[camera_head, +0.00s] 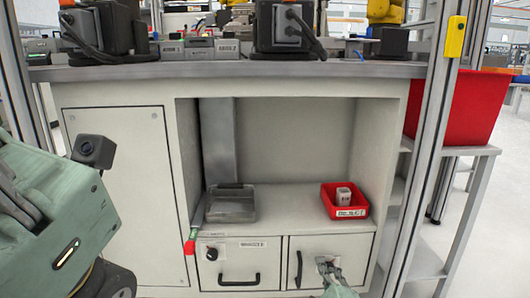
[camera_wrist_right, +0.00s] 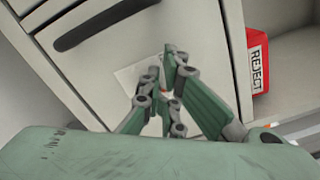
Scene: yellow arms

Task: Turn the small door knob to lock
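The small right door (camera_head: 345,250) is at the lower right of the cabinet, with a dark vertical handle (camera_head: 299,268). In the right wrist view the gripper's fingertips (camera_wrist_right: 168,78) are close together in front of a pale plate (camera_wrist_right: 128,78) on the door; the handle (camera_wrist_right: 105,22) is beyond. The fingers hide any knob there, so I cannot tell whether they grip one. A black round knob (camera_head: 211,254) shows on the left compartment. My left gripper is out of view.
A red bin (camera_head: 345,212) with a small box and a grey tray (camera_head: 230,206) stand on the shelf above. The red bin shows in the wrist view (camera_wrist_right: 258,62). A red-tipped green item (camera_head: 190,245) hangs at the left edge. My left arm fills the lower left.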

